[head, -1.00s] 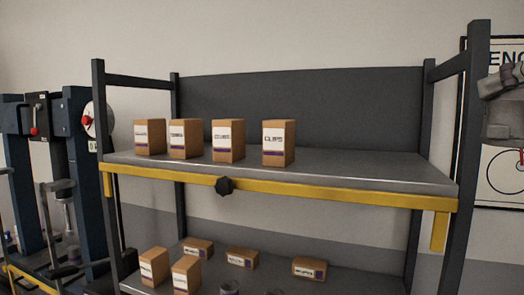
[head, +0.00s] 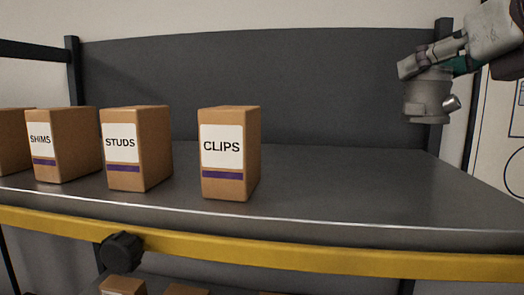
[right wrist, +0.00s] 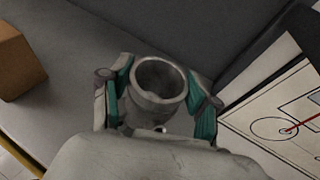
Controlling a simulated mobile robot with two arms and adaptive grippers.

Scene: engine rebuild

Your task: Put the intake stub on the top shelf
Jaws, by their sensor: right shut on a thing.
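The intake stub (head: 428,97) is a grey metal cylinder with a small side spout. My right gripper (head: 432,68) is shut on it and holds it above the right part of the top shelf (head: 350,185). In the right wrist view the stub (right wrist: 158,86) shows its round open mouth between the two teal-padded fingers of the gripper (right wrist: 162,97). The shelf's grey surface (right wrist: 75,95) lies below and to the left of it there. My left gripper is in no view.
Cardboard boxes stand on the shelf's left half: CLIPS (head: 230,155), STUDS (head: 137,150) and SHIMS (head: 62,145), with another cut off at the left edge. The shelf right of CLIPS is clear. A yellow beam (head: 300,255) with a black knob (head: 121,251) runs along the front. A dark back panel (head: 250,85) closes the rear.

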